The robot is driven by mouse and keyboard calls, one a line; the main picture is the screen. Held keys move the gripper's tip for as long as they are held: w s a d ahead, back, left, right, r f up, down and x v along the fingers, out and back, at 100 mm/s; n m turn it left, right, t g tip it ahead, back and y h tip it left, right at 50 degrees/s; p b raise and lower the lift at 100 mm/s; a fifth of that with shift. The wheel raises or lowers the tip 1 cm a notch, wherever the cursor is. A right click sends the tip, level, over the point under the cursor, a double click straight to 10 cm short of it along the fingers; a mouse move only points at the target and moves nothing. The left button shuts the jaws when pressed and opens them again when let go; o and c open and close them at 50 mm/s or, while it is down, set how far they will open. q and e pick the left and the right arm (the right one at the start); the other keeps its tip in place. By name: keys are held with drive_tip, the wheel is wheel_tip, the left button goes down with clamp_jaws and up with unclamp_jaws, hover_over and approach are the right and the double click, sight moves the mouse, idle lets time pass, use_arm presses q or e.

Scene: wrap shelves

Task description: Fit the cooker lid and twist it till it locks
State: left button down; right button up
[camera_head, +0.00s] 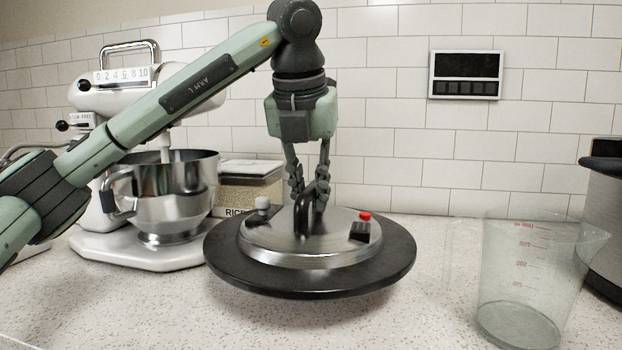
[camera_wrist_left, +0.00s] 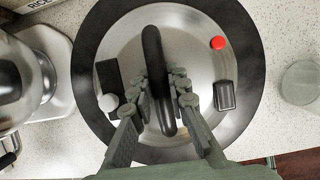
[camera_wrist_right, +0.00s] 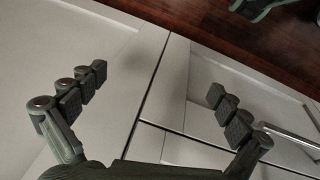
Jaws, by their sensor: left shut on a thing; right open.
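The round steel lid (camera_head: 310,238) has a black arched handle (camera_head: 312,192), a red button, a black block and a grey-white knob. It lies level on or within a wider black disc (camera_head: 231,258); I cannot tell whether they are one piece. My left gripper (camera_head: 311,190) comes from above and is shut on the handle. The left wrist view shows its fingers (camera_wrist_left: 160,92) on both sides of the handle (camera_wrist_left: 156,75). A steel vessel with a dark top (camera_head: 603,205) is cut off at the right edge. My right gripper (camera_wrist_right: 155,95) is open and empty.
A stand mixer (camera_head: 100,250) with a steel bowl (camera_head: 170,195) stands left, with a rice container (camera_head: 250,185) behind. A clear measuring jug (camera_head: 520,290) stands right. The speckled counter (camera_head: 430,310) is free between jug and disc. Pale cabinet panels (camera_wrist_right: 85,60) show below my right gripper.

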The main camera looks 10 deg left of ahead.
sight(311, 217)
use_arm(q)
drive_tip(key=shift+f, duration=1.7)
use_arm(e)
drive_tip(key=shift+s+d+f, duration=0.1)
drive_tip(key=shift+f, duration=0.25)
use_arm(q)
drive_tip(key=shift+f, duration=0.15)
drive_tip(key=shift+f, duration=0.1)
drive_tip(key=shift+f+b, duration=0.1)
drive_tip(key=shift+b, duration=0.2)
use_arm(e)
drive_tip(key=shift+w+r, duration=0.3)
drive_tip(key=shift+r, duration=0.6)
